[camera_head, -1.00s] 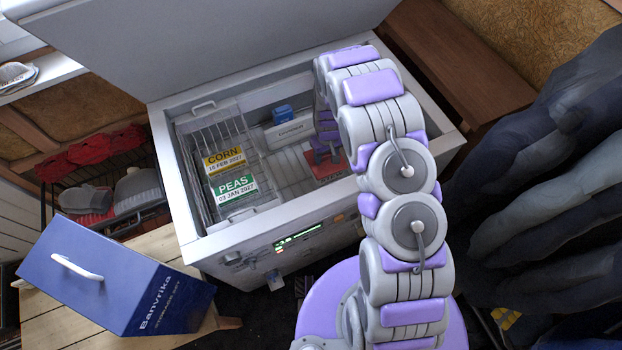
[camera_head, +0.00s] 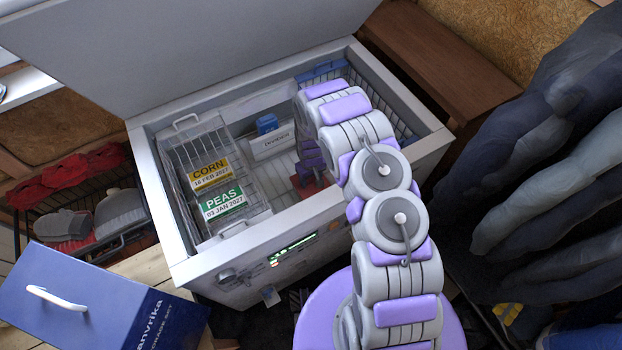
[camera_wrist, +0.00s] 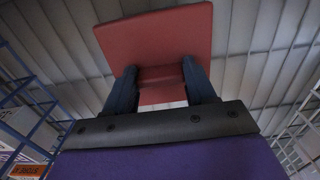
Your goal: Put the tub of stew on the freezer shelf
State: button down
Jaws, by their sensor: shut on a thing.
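A flat, square red thing (camera_wrist: 155,40), which looks like the lid of the tub of stew, is between the fingers of my gripper (camera_wrist: 160,85). My gripper is shut on it. In the head view, the red thing (camera_head: 310,190) shows low inside the open chest freezer (camera_head: 157,185), beside my purple gripper (camera_head: 308,160), behind the front wall. The tub's body is hidden. In the wrist view, the pale slatted freezer shelf (camera_wrist: 250,75) lies beyond the red thing. I cannot tell whether the tub touches it.
A wire basket with CORN (camera_head: 209,174) and PEAS (camera_head: 222,203) labels fills the freezer's left side. A white divider (camera_head: 272,142) and small blue block (camera_head: 267,123) stand behind. A blue wire basket (camera_head: 395,120) is right. The open lid (camera_head: 200,50) rises behind. A blue box (camera_head: 90,300) stands front left.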

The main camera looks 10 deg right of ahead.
jog(key=shift+d, duration=0.35)
jog(key=c, duration=0.6)
grip_release()
jog(key=shift+d+r, duration=0.1)
jog(key=shift+d, duration=0.15)
jog(key=shift+o, duration=1.2)
jog(key=shift+a, duration=0.45)
